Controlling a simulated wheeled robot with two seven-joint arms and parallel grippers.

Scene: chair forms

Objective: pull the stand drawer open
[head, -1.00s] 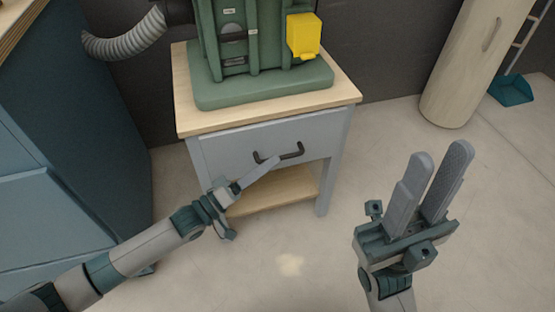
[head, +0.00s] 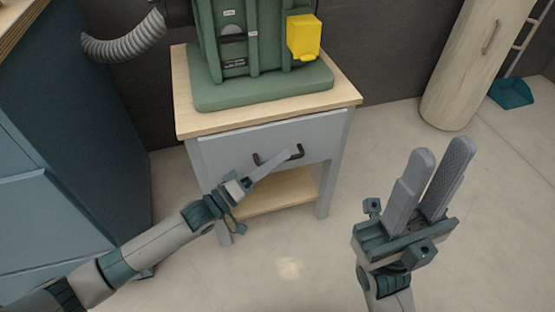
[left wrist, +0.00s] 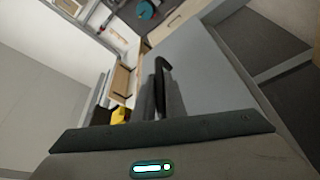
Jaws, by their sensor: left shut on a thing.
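The stand (head: 333,165) is a grey table with a light wooden top. Its grey drawer front (head: 225,150) appears flush with the frame, so the drawer looks shut. The dark bar handle (head: 258,159) sticks out from the drawer front, and it also shows in the left wrist view (left wrist: 161,68). My left gripper (head: 287,154) reaches the handle from the lower left and is shut on it, its fingers covering the bar's middle. My right gripper (head: 441,153) is open and empty, in front and to the right of the stand, its fingers pointing up.
A green machine (head: 262,92) with a yellow box (head: 304,38) stands on the top. A low wooden shelf (head: 270,192) lies beneath the drawer. A blue cabinet (head: 75,120) is at the left, a pale wooden cylinder (head: 470,65) at the right. Floor before the stand is clear.

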